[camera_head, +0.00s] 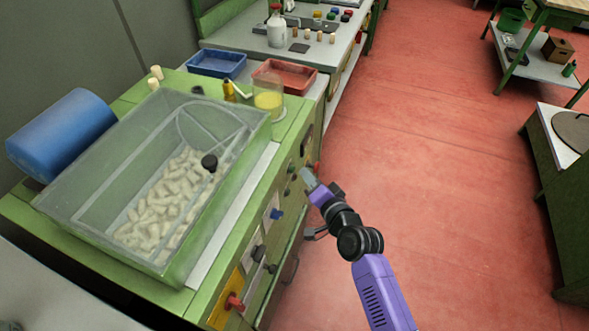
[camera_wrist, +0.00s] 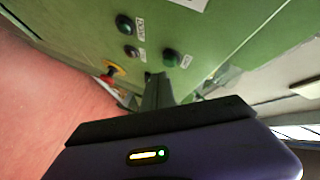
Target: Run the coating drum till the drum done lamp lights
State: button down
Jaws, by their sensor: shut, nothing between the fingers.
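A clear-lidded bin (camera_head: 215,125) holds many pale corks (camera_head: 165,205) on the green machine. A blue cylinder (camera_head: 62,135) lies beside it at the left; I cannot tell whether it is the drum or turns. My gripper (camera_head: 308,178) is shut and empty at the machine's front panel. Neither looks lit.
A red knob on a yellow plate (camera_head: 235,302), a blue knob (camera_head: 277,214) and dark knobs (camera_head: 258,252) stand out from the panel. A beaker of yellow liquid (camera_head: 269,97), a blue tray (camera_head: 217,63) and a red tray (camera_head: 286,76) are behind.

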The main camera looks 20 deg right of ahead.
jog(key=shift+w+a, duration=0.2)
jog(key=shift+a, duration=0.05)
jog(key=shift+w+a+p, duration=0.25)
jog(key=shift+a+p, duration=0.1)
dwell(0.8)
dwell(0.4)
jog(key=shift+s+d+b, duration=0.5)
jog(key=shift+d, duration=0.2)
jog(key=s+d+b, duration=0.1)
jog(key=d, duration=0.1)
jog(key=s+d+b, duration=0.1)
jog(key=s+d, duration=0.1)
jog(key=shift+b, duration=0.3)
dwell(0.7)
